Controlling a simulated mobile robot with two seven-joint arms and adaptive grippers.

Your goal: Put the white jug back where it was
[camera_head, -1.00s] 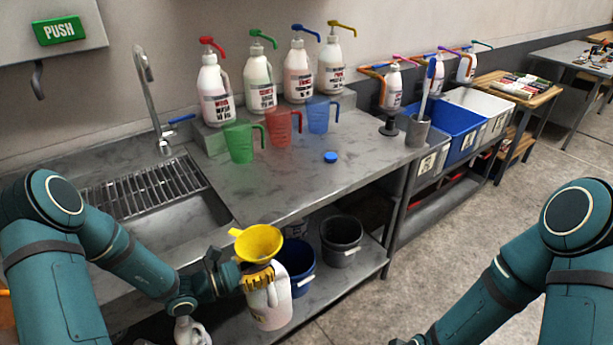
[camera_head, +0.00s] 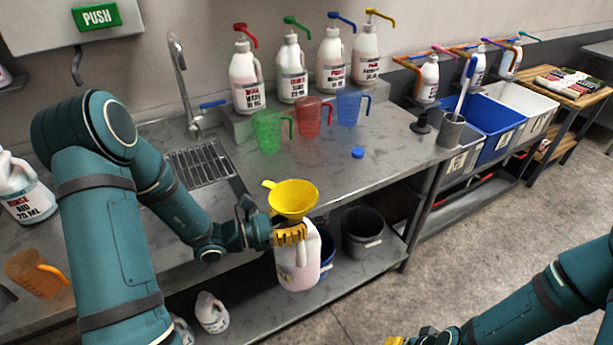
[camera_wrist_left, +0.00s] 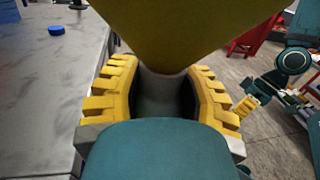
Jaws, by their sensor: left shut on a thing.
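The white jug (camera_head: 298,268) has a pale label and hangs upright, in front of the counter's front edge. A yellow funnel (camera_head: 292,198) sits in its top. My left gripper (camera_head: 290,235) is shut on the jug near its neck, just under the funnel. In the left wrist view the funnel (camera_wrist_left: 185,30) hides most of the jug, and a pale neck (camera_wrist_left: 160,85) shows between the yellow fingers. My right gripper (camera_head: 395,341) shows only partly at the bottom edge; it also shows small in the left wrist view (camera_wrist_left: 244,108).
Green (camera_head: 268,132), red (camera_head: 309,112) and blue (camera_head: 350,108) measuring jugs and a blue cap (camera_head: 357,153) are on the counter (camera_head: 330,180). Several pump bottles stand behind. A black bucket (camera_head: 362,235) is on the lower shelf. Another white jug (camera_head: 22,190) is at left.

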